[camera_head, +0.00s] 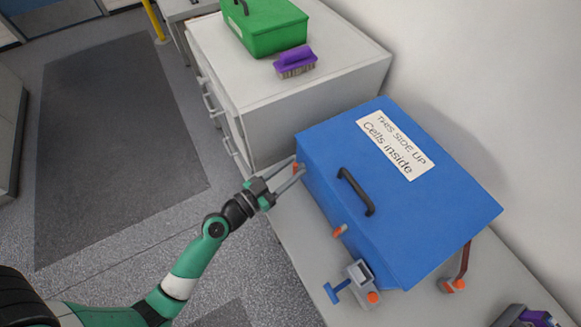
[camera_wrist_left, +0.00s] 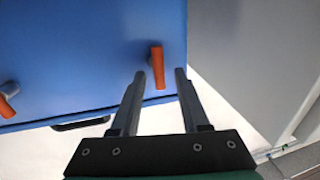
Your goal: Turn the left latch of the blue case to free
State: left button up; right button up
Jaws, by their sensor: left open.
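The blue case (camera_head: 400,220) sits on a light bench, with a black handle (camera_head: 356,192) and a "THIS SIDE UP Cells inside" label on top. Its left orange latch (camera_wrist_left: 157,67) shows in the left wrist view, nearly upright in the picture, on the case's front face. A second orange latch (camera_head: 340,230) is on the same face; it also shows in the wrist view (camera_wrist_left: 8,98). My left gripper (camera_head: 298,166) is open at the left latch. In the wrist view its fingertips (camera_wrist_left: 160,74) lie on either side of that latch; contact cannot be told. My right gripper is out of view.
A grey clamp-like device (camera_head: 362,276) with a blue handle stands in front of the case. A brown lever with an orange end (camera_head: 453,285) is at its right. A white drawer cabinet (camera_head: 290,100) behind bears a green toolbox (camera_head: 268,25) and purple brush (camera_head: 295,60).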

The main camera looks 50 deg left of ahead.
pick_arm(q)
grip_shut()
jog(key=shift+n, duration=0.3)
jog(key=n+p, duration=0.1)
jog(key=n, duration=0.1)
jog(key=n+g+p, duration=0.1)
jog(key=n+p, duration=0.1)
jog(key=a+n+p, duration=0.1)
jog(key=n, duration=0.2)
jog(key=shift+f+g+h, duration=0.1)
jog(key=shift+g+h, duration=0.2)
jog(key=shift+h, duration=0.1)
jog(key=n, duration=0.1)
jog(key=n+p, duration=0.1)
jog(key=n, duration=0.1)
jog(key=n+h+p, duration=0.1)
jog(key=shift+a+f+n+g, duration=0.2)
jog(key=shift+f+n+g, duration=0.1)
jog(key=shift+n+g, duration=0.1)
jog(key=shift+a+f+n+h+p, duration=0.15)
jog(key=shift+n+h+p, duration=0.2)
jog(key=shift+n, duration=0.5)
jog(key=shift+d+f+n+h+p, duration=0.15)
jog(key=shift+n+h+p, duration=0.15)
jog(key=shift+n, duration=0.55)
jog(key=shift+a, duration=0.1)
